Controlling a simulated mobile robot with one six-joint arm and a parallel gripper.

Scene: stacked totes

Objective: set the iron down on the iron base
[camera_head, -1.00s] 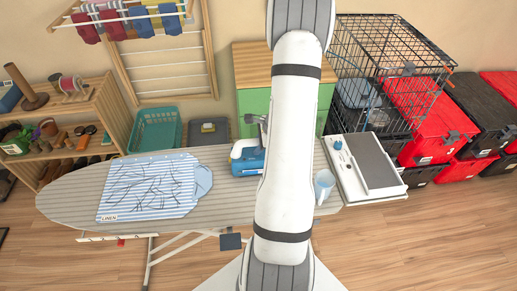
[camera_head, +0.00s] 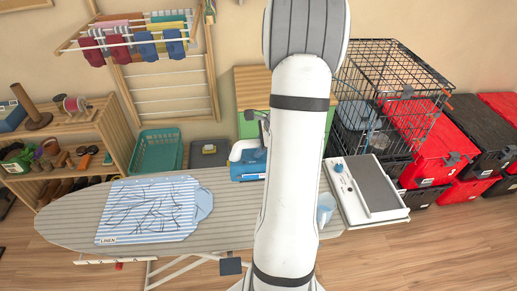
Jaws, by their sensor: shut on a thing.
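The blue-and-white iron (camera_head: 248,168) is near the middle of the picture, over the back edge of the striped ironing board. My gripper (camera_head: 263,124) is at its upper right, shut on it; my arm hides part of the jaws and the iron's right side. The iron appears raised off the board. A white station with a dark grey plate and a blue knob, which looks like the iron base (camera_head: 404,214), sits at the board's right end. It is to the right of my arm, apart from the iron, and its plate is bare.
A striped linen cloth (camera_head: 150,210) lies on the left of the ironing board (camera_head: 75,222). A light-blue cup (camera_head: 326,208) stands between my arm and the station. A wire cage (camera_head: 390,75) and red and black totes (camera_head: 440,150) stand behind the station.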

